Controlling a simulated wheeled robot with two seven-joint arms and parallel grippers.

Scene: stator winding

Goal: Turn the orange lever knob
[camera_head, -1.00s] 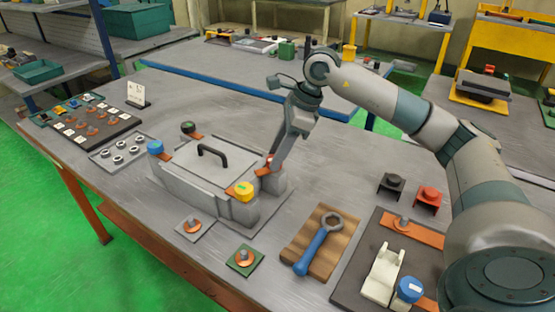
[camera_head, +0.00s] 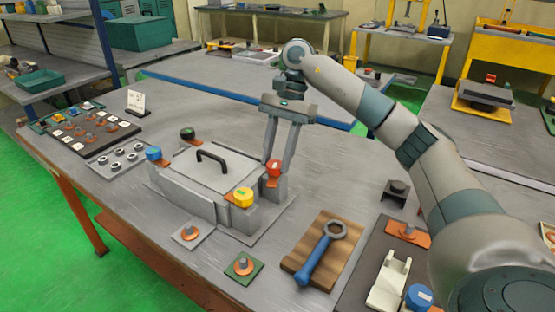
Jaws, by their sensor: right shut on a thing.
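The orange-red knob (camera_head: 274,169) sits on the right corner of the grey box (camera_head: 190,198). My right gripper (camera_head: 277,166) points down from above, with its two fingers on either side of this knob and shut on it. The fingers hide parts of the knob, and its lever strip is hard to make out. The box also bears a yellow knob (camera_head: 244,197), a blue knob (camera_head: 153,153) and a dark green knob (camera_head: 187,133), with orange strips by them. My left gripper is not in view.
A black handle (camera_head: 212,157) stands on the box lid. A blue-handled ring wrench (camera_head: 319,254) lies on a wooden board at the front. A small black stand (camera_head: 397,191) is to the right. A dark parts tray (camera_head: 85,133) lies at the left.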

